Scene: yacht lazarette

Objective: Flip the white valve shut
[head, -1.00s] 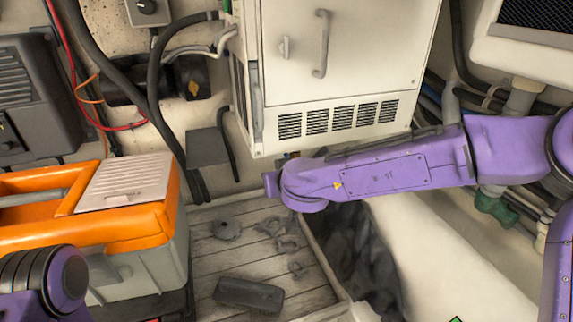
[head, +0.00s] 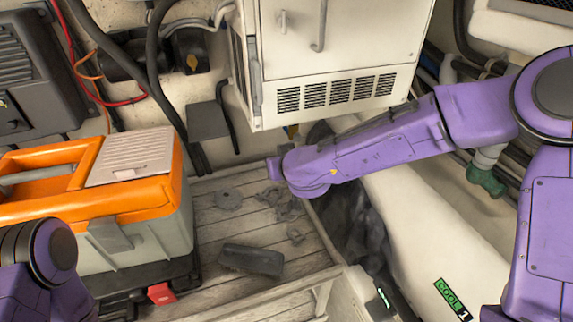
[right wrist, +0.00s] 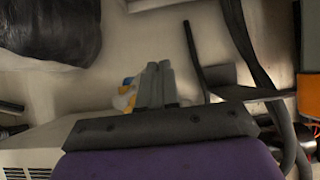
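My right gripper (right wrist: 155,85) shows in the right wrist view with its grey fingers close together and no clear gap between them. Just left of the fingers is a small white part (right wrist: 122,102) with yellow and blue pieces beside it, partly hidden by the gripper. I cannot tell whether this is the white valve or whether the fingers touch it. My right fingers are not visible there. My left gripper is out of view; only left arm links show at lower left.
An orange and grey toolbox (head: 160,215) stands left on the slatted wooden floor (head: 215,255). A dark brush-like block (head: 250,260) lies on the slats. A dark bag (head: 345,215) lies beside a long white form (head: 420,220). A green valve (head: 486,180) is on pipes at right.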

